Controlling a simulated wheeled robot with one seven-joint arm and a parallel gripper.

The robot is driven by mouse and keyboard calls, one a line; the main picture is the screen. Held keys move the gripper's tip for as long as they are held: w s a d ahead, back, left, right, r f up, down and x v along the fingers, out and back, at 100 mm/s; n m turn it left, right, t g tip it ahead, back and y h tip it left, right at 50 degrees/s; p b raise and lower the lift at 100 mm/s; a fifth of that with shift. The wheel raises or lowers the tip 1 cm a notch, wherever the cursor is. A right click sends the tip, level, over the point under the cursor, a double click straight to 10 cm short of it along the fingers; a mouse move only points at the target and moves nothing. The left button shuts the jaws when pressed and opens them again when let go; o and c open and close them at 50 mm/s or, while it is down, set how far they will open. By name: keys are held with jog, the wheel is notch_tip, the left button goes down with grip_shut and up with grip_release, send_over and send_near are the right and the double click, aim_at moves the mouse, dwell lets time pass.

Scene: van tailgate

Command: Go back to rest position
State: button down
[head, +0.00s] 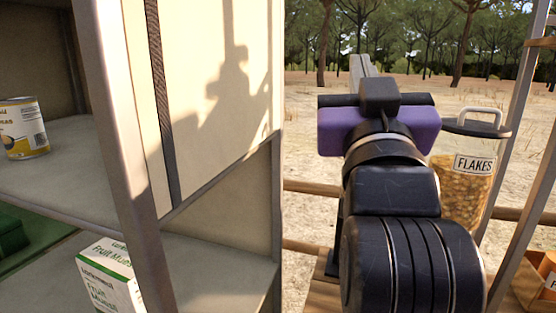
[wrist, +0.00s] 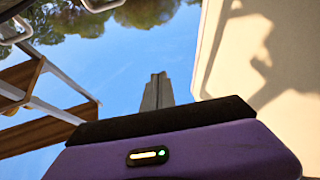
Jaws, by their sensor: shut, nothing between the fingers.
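My gripper (head: 362,64) points up and away at the end of my raised black and purple arm, right of centre in the head view. Its grey fingers are together with nothing between them. In the wrist view the shut fingers (wrist: 156,92) stand up against the sky beyond the purple wrist housing. The gripper is in the open air, apart from the cream panel on its left. My arm hides part of what lies behind it.
A shelf unit (head: 112,120) stands at left, holding a yellow-labelled can (head: 24,128) and a Fruit Muesli box (head: 110,275). A FLAKES jar (head: 462,190) stands close behind my arm at right. An orange box (head: 541,285) sits at the right edge.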

jog(key=s+f+n+g+y+p, duration=0.1)
jog(key=s+f+n+y, duration=0.3)
jog(key=f, duration=0.9)
jog(key=s+f+n+y, duration=0.1)
jog(key=s+f+y, duration=0.35)
jog(key=f, duration=0.95)
jog(key=s+d+f+m+g+h, duration=0.1)
jog(key=s+d+f+g, duration=0.1)
jog(key=s+f, duration=0.4)
jog(key=s+d+f+m+g+h+p, duration=0.1)
jog(key=s+f, duration=0.6)
jog(key=s, duration=0.7)
jog(key=s+d+f+m+g+h+p, duration=0.1)
jog(key=s+d+f+g, duration=0.4)
jog(key=s, duration=0.5)
jog(key=shift+s+d+f+m+h, duration=0.15)
jog(key=shift+d+f+m+h, duration=0.6)
jog(key=shift+h, duration=0.5)
jog(key=shift+a+f, duration=0.1)
jog(key=shift+a, duration=0.05)
